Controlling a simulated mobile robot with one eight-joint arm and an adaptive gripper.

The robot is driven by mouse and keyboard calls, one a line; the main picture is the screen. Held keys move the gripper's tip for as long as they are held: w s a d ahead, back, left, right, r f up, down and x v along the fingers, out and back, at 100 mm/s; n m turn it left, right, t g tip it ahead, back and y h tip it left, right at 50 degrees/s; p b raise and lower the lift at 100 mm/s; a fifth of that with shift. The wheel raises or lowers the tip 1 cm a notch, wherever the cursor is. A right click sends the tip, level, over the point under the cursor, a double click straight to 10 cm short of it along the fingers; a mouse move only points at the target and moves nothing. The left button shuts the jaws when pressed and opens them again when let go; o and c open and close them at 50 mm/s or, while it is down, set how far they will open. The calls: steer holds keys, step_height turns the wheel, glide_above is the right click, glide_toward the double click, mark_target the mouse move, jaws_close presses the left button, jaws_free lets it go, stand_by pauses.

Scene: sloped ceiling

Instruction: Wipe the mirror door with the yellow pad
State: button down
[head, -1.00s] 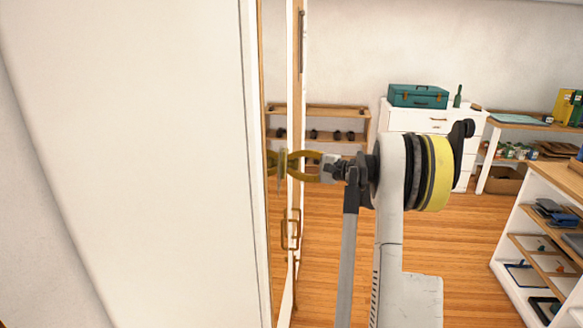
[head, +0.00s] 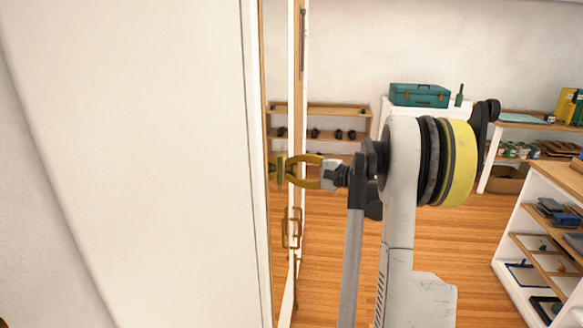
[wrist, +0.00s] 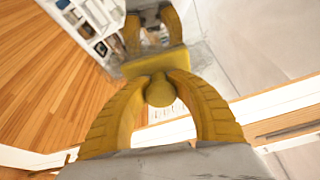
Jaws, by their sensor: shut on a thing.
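My gripper (head: 300,171) has yellow-ochre curved fingers and is at the left of my arm in the head view. It is shut on the yellow pad (head: 281,170). In the wrist view the fingers (wrist: 160,85) close on the pad's round knob, and the pad (wrist: 153,63) is a flat yellow block ahead of them. The mirror door (head: 291,100) is seen nearly edge-on in the head view. In the wrist view its glass (wrist: 222,62) reflects my gripper and the room. The pad is at the glass; I cannot tell whether it touches.
A looped door handle (head: 292,228) sticks out below my gripper. A white cabinet side (head: 130,150) fills the left. A low rack (head: 335,135) stands at the back wall, a teal toolbox (head: 419,95) on white drawers. Shelves (head: 545,230) stand at right. The wooden floor between is clear.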

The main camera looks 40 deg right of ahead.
mark_target(277, 166)
steer(key=shift+s+a, duration=0.95)
steer(key=shift+a, duration=0.2)
steer(key=shift+s+a, duration=0.95)
steer(key=shift+a, duration=0.15)
steer(key=shift+r+p, duration=1.05)
steer(key=shift+r, duration=0.6)
steer(key=w+d, duration=0.7)
steer(key=d, duration=0.1)
steer(key=shift+w+d, duration=0.3)
steer(key=shift+d, duration=0.1)
steer(key=shift+s, duration=0.1)
steer(key=shift+s+d, duration=1.95)
steer(key=shift+s, duration=0.25)
steer(key=shift+s+d, duration=1)
steer(key=shift+s, duration=0.15)
